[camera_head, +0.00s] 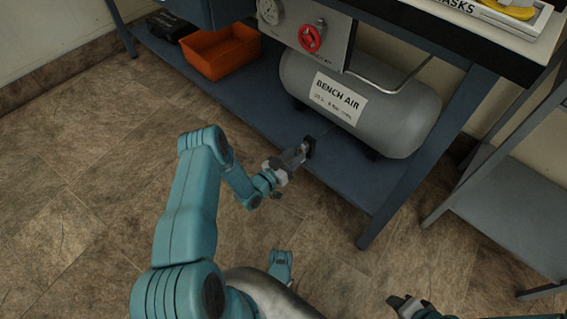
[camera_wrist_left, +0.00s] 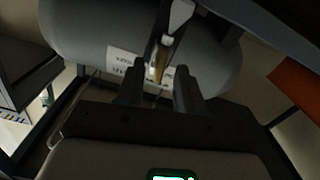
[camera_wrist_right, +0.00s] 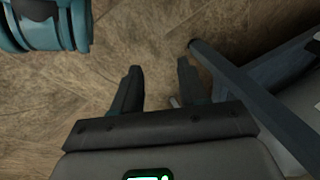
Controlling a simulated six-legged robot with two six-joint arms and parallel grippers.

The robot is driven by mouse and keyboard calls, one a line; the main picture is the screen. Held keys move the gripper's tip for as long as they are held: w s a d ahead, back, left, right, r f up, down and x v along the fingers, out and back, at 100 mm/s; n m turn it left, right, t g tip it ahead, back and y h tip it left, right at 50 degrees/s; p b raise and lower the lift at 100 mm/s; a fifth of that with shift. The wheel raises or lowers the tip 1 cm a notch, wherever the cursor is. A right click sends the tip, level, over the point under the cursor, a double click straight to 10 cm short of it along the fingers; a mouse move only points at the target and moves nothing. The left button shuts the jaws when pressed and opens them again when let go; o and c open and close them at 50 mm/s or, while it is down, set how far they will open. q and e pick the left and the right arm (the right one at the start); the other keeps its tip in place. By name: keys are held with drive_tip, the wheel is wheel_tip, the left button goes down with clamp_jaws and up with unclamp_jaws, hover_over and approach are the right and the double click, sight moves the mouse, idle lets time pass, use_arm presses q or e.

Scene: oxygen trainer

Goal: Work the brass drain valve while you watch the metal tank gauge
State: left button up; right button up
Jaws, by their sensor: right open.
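The grey tank (camera_head: 408,117) labelled BENCH AIR lies on the lower shelf of the bench. A round metal gauge (camera_head: 270,11) sits on a panel above it, near the top edge of the head view. The brass valve (camera_wrist_left: 159,62) shows under the tank in the left wrist view, between and just beyond the fingers of my left gripper (camera_wrist_left: 158,82). That gripper is open, with a visible gap to both sides; contact cannot be told. In the head view, my left gripper (camera_head: 303,153) hides the valve. My right gripper (camera_wrist_right: 160,75) is open and empty above the floor.
A red round knob (camera_head: 310,38) is on the panel beside the gauge. An orange bin (camera_head: 222,52) stands on the lower shelf (camera_head: 262,98) to the left. A bench leg (camera_head: 425,165) stands to the right of the tank. The tiled floor in front is clear.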

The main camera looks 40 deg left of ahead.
use_arm(q)
drive_tip(key=s+a+p, duration=0.1)
drive_tip(key=s+p, duration=0.4)
drive_tip(key=s, duration=1.1)
use_arm(e)
drive_tip(key=s+r+g, duration=0.1)
drive_tip(key=s+r, duration=0.3)
drive_tip(key=r, duration=0.1)
drive_tip(key=shift+a+r+g, duration=0.15)
drive_tip(key=shift+a+g, duration=0.15)
drive_tip(key=shift+a, duration=0.1)
use_arm(q)
drive_tip(key=shift+a, duration=0.1)
drive_tip(key=shift+c, duration=0.3)
idle(3.1)
